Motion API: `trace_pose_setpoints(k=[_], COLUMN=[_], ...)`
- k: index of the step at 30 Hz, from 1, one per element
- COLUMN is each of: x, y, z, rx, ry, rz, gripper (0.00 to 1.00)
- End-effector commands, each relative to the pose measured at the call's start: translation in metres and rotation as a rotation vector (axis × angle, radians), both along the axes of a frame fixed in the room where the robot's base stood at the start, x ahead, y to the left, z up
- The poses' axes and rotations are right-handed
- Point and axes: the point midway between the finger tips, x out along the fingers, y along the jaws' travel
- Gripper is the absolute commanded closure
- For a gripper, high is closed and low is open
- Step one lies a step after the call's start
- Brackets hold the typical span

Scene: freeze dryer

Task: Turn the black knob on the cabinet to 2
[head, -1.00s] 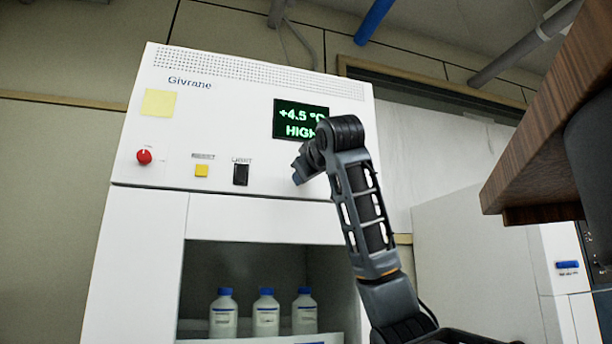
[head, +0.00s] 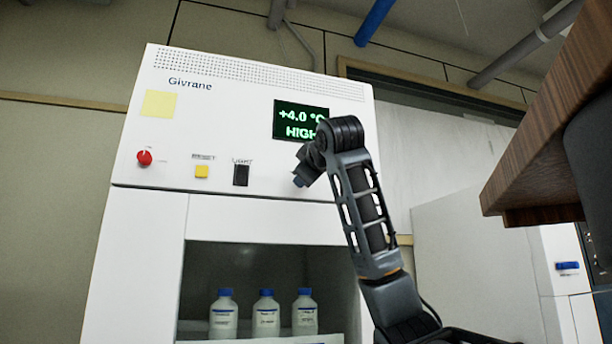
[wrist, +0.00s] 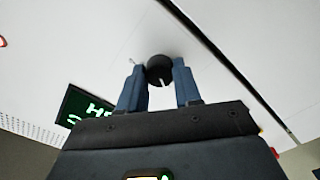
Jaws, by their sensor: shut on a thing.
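The black knob (wrist: 159,67) sits on the white panel between my two blue fingertips in the wrist view. It is round, with a white pointer mark on its edge toward the gripper. My gripper (wrist: 158,74) is shut on it, one finger on each side. In the head view my gripper (head: 302,178) is at the cabinet front below the display, and my arm hides the knob. The scale numbers around the knob cannot be read. The white cabinet (head: 145,260) has a green display (head: 300,121) reading +4.0 °C and HIGH.
A red knob (head: 144,157), a yellow button (head: 202,171) and a black switch (head: 240,174) are on the panel's left. Several blue-capped bottles (head: 265,315) stand in the lower compartment. A wooden top (head: 545,120) juts in at the right.

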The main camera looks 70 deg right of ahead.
Motion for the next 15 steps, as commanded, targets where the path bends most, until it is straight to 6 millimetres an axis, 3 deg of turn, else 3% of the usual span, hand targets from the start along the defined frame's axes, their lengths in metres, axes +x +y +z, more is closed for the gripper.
trace_pose_setpoints(k=[2, 3, 10, 15], x=[0.0006, 0.0006, 0.0003, 0.0003], y=[0.0007, 0.0007, 0.0004, 0.0002], z=[-0.0001, -0.0001, -0.0001, -0.0001], rx=[-0.001, -0.001, 0.000, 0.000], ry=[0.002, 0.002, 0.000, 0.000], rz=[0.001, 0.001, 0.001, 0.001], gripper=[0.97, 0.63, 0.41, 0.41])
